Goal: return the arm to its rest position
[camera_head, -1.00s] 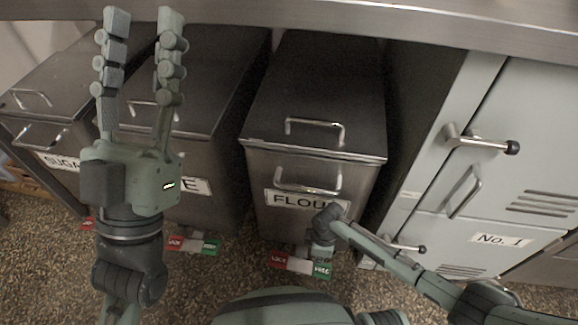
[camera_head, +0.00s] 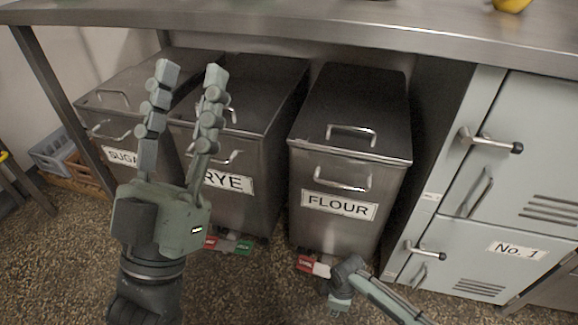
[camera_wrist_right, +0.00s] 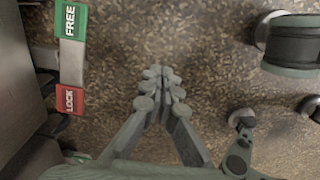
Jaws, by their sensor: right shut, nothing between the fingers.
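My left gripper (camera_head: 188,75) is raised in the head view, its two long fingers spread apart and empty, in front of the sugar and rye bins. My right arm (camera_head: 385,300) enters at the bottom of the head view, low in front of the flour bin. In the right wrist view my right gripper (camera_wrist_right: 160,82) has its fingertips together with nothing between them. It hangs over the speckled floor, apart from the lock pedal at the left.
Metal bins labelled sugar (camera_head: 122,157), rye (camera_head: 229,182) and flour (camera_head: 340,206) stand under a steel counter (camera_head: 300,32). A grey locker (camera_head: 515,200) with protruding handles is at right. A red-and-green lock pedal (camera_wrist_right: 71,60) lies beside the right gripper. Crates (camera_head: 65,150) stand at far left.

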